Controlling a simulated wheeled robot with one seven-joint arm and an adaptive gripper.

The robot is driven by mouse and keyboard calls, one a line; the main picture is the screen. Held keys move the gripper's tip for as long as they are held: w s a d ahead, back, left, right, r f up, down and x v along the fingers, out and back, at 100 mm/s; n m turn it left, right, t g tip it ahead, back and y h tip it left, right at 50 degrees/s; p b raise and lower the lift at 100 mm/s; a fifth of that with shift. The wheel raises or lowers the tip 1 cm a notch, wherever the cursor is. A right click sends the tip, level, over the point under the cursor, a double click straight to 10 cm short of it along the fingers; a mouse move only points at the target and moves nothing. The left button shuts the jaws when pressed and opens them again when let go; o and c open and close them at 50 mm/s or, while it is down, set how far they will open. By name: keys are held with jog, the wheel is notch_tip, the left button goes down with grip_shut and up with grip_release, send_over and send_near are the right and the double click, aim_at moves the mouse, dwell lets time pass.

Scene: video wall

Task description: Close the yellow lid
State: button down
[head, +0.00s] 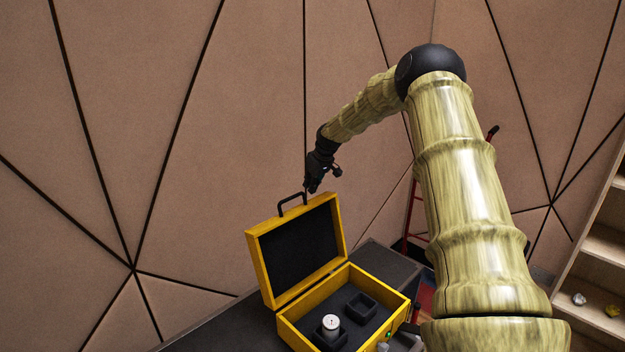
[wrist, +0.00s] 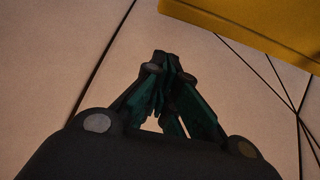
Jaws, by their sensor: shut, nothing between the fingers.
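The yellow lid (head: 267,259) of a yellow case stands open, tilted up and back from its box (head: 294,329) in the head view. A black handle (head: 291,201) sits on the lid's upper edge. In the wrist view a yellow edge of the lid (wrist: 255,25) crosses the top right.
Inside the box are a white round gauge (head: 331,323) and an empty dark holder (head: 362,306). The box stands on a dark table (head: 236,327). A panelled wall (head: 240,130) is behind. Wooden shelves (head: 597,285) and a red ladder (head: 411,215) are at right.

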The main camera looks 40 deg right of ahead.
jog(key=s+p, duration=0.1)
jog(key=s, duration=0.1)
jog(key=s+r+p, duration=0.1)
jog(key=shift+s+d, duration=0.1)
jog(key=shift+s, duration=0.3)
jog(key=shift+r, duration=0.1)
jog(key=shift+s, duration=0.1)
